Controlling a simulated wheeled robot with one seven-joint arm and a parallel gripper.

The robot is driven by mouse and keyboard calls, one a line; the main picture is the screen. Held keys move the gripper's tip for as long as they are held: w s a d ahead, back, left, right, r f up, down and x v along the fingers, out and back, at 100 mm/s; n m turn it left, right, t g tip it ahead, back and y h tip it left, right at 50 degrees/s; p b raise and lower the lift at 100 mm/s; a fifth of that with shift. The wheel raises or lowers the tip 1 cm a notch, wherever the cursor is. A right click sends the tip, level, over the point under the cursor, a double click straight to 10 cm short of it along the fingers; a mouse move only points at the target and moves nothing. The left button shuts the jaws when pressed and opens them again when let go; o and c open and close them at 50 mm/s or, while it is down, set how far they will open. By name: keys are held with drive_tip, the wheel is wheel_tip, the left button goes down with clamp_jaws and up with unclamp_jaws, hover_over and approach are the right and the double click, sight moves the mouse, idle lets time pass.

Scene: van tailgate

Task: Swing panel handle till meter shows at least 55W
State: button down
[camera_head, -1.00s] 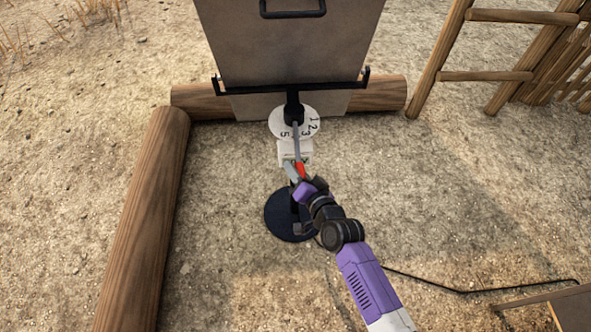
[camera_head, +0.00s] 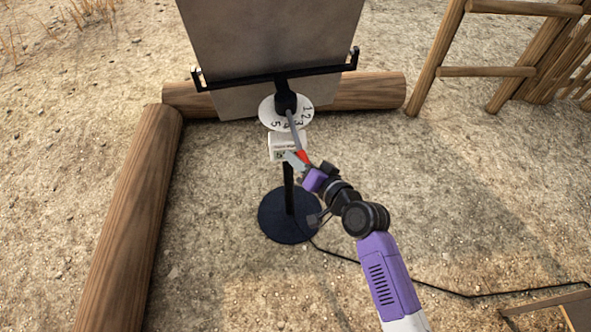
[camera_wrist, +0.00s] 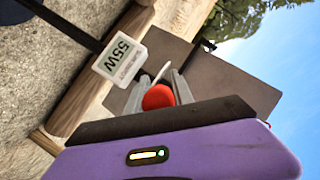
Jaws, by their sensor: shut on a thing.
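The grey panel (camera_head: 265,45) sits in a black bracket on a stand, its edge slanting in the head view. A grey handle rod reaches from the hub to a red knob (camera_head: 302,156). My gripper (camera_head: 299,160) is shut on this knob; in the wrist view the red knob (camera_wrist: 158,97) shows between the two grey fingers. The white meter (camera_head: 284,148) is on the stand just left of my gripper. In the wrist view the meter (camera_wrist: 122,56) reads 55W. A white numbered dial (camera_head: 268,114) lies under the hub, partly covered by the handle.
The stand's round black base (camera_head: 285,222) rests on sandy ground. Logs lie behind (camera_head: 370,92) and to the left (camera_head: 130,220). A wooden ladder-like frame (camera_head: 485,50) stands at right. A black cable (camera_head: 400,276) runs right across the ground.

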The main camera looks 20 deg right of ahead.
drive_tip(key=d+n+g+y+b, duration=0.2)
drive_tip(key=d+n+y+b, duration=0.2)
drive_tip(key=d+b, duration=0.3)
drive_tip(key=shift+d+y+b, duration=0.35)
drive_tip(key=shift+y+b, duration=0.25)
drive_tip(key=shift+b, duration=0.1)
drive_tip(key=c, duration=1.1)
unclamp_jaws()
drive_tip(key=shift+d, duration=0.1)
drive_tip(key=p+v, duration=0.1)
drive_tip(key=v, duration=0.6)
drive_tip(key=shift+s+d+r, duration=0.2)
drive_tip(key=shift+d, duration=0.05)
